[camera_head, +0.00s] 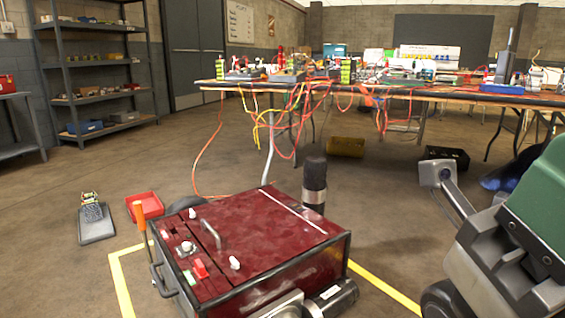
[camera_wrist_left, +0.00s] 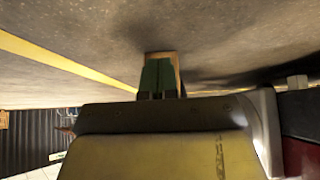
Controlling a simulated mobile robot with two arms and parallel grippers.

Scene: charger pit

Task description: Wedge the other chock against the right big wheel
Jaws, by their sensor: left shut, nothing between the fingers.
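A dark red box-shaped unit (camera_head: 265,240) with a black edge frame stands on the floor in the head view. A dark round wheel (camera_head: 185,203) shows partly behind its left side. I cannot make out a right big wheel for certain. My left gripper (camera_wrist_left: 158,78) shows in the left wrist view, low over the floor, with its green fingers shut and nothing between them. A tan, wood-coloured piece (camera_wrist_left: 176,66) shows just behind the fingertips; I cannot tell whether it is a chock. No chock is clear in the head view. My right gripper is not in view.
Yellow floor tape (camera_head: 121,285) runs around the unit. A red tray (camera_head: 145,205) and a grey handheld device (camera_head: 96,222) lie left. A cluttered workbench (camera_head: 410,94) with hanging cables stands behind. A green and grey body (camera_head: 530,215) fills the right edge. Floor left is mostly clear.

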